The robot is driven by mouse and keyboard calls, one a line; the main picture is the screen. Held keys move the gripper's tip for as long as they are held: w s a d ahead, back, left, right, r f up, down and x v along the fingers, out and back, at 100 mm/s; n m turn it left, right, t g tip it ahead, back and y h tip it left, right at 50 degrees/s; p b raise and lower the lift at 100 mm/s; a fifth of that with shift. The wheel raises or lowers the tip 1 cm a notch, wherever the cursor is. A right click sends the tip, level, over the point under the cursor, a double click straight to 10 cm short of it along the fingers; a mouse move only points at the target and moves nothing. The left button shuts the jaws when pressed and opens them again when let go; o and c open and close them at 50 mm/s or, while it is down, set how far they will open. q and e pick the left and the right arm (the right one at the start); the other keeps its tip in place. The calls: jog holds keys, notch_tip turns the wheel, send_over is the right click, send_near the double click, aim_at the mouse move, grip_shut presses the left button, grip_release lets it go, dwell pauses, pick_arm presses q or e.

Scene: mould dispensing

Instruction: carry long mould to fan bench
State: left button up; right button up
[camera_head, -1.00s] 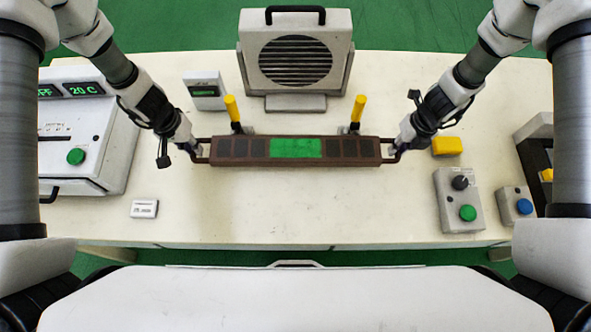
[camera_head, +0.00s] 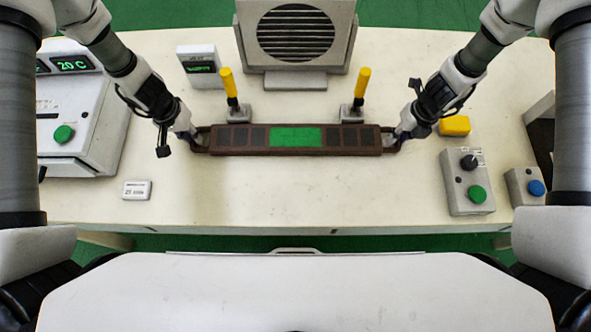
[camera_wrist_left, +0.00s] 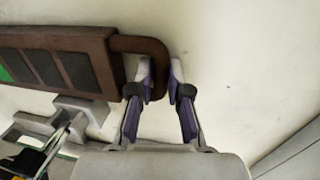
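The long mould (camera_head: 255,139) is a dark brown bar with several dark cells, a green middle section and a loop handle at each end. It lies level, left to right, in front of the fan. My left gripper (camera_head: 197,141) is at its left handle; in the left wrist view its fingers (camera_wrist_left: 159,75) sit on either side of the handle bar (camera_wrist_left: 158,62). My right gripper (camera_head: 397,140) is at the right handle, its fingertips small and partly hidden. I cannot tell the mould's exact height above the bench (camera_head: 300,192).
The fan (camera_head: 296,35) stands behind the mould, with two yellow-topped posts (camera_head: 229,85) (camera_head: 361,85) between. A box with a 20 C display (camera_head: 75,130) is left. A yellow block (camera_head: 454,126) and button boxes (camera_head: 466,182) (camera_head: 525,187) are right. The bench front is mostly clear.

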pick_arm(q)
jog(key=o, duration=0.3)
jog(key=shift+r, duration=0.1)
pick_arm(e)
jog(key=o, duration=0.3)
jog(key=shift+r, duration=0.1)
pick_arm(q)
jog(key=shift+o, duration=0.2)
jog(key=shift+s, duration=0.1)
pick_arm(e)
jog(key=shift+o, duration=0.2)
jog(key=shift+s, duration=0.1)
pick_arm(q)
jog(key=shift+r, duration=0.1)
jog(key=shift+r, duration=0.25)
pick_arm(e)
jog(key=shift+r, duration=0.1)
pick_arm(q)
notch_tip(320, 180, up, 11)
jog(key=a, duration=0.2)
pick_arm(e)
notch_tip(320, 180, up, 12)
jog(key=d, duration=0.2)
pick_arm(q)
jog(key=shift+r, duration=0.1)
